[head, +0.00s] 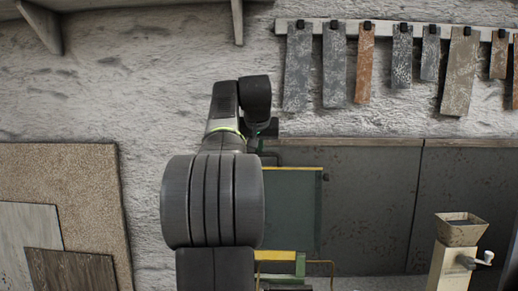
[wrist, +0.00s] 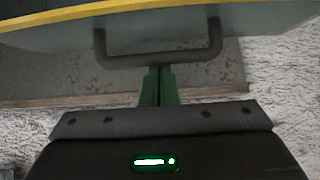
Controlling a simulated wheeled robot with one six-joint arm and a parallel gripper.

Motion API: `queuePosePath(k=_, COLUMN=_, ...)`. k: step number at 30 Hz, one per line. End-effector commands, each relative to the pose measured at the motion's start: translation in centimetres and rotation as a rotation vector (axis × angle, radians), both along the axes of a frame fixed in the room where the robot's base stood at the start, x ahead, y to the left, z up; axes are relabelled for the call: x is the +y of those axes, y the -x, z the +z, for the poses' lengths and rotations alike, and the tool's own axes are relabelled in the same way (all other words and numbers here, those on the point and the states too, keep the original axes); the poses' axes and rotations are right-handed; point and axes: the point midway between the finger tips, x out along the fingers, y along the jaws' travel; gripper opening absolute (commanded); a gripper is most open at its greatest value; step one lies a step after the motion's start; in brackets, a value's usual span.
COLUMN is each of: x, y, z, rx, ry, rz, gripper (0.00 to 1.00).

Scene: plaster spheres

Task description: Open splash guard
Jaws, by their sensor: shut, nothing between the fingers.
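A dark U-shaped handle (wrist: 125,61) hangs below that edge. My gripper (wrist: 159,72) has its green fingers shut together, with nothing between them. The fingertips are at the middle of the handle's bar; whether they touch it I cannot tell. In the head view my arm hides most of the gripper and the guard's left part.
Dark wall panels (head: 372,200) stand behind the guard. A rail of hanging sample strips (head: 299,68) is on the rough wall at upper right. A hand-cranked device (head: 456,255) stands at lower right. Boards (head: 70,165) lean at left.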

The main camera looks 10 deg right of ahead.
Motion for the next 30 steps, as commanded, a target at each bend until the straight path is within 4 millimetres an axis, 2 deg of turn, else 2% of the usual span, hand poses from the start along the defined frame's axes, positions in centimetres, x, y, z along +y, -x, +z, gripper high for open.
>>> queuePosePath(k=3, x=0.3, y=1.3, z=-0.7, rx=-0.034, ry=0.007, rz=0.0, gripper=0.0)
queuePosePath(k=18, x=1.4, y=6.5, z=-1.1, rx=-0.177, ry=0.035, rz=0.001, gripper=0.0)
queuePosePath(k=30, x=1.5, y=7.2, z=-0.8, rx=-0.196, ry=0.039, rz=0.001, gripper=0.0)
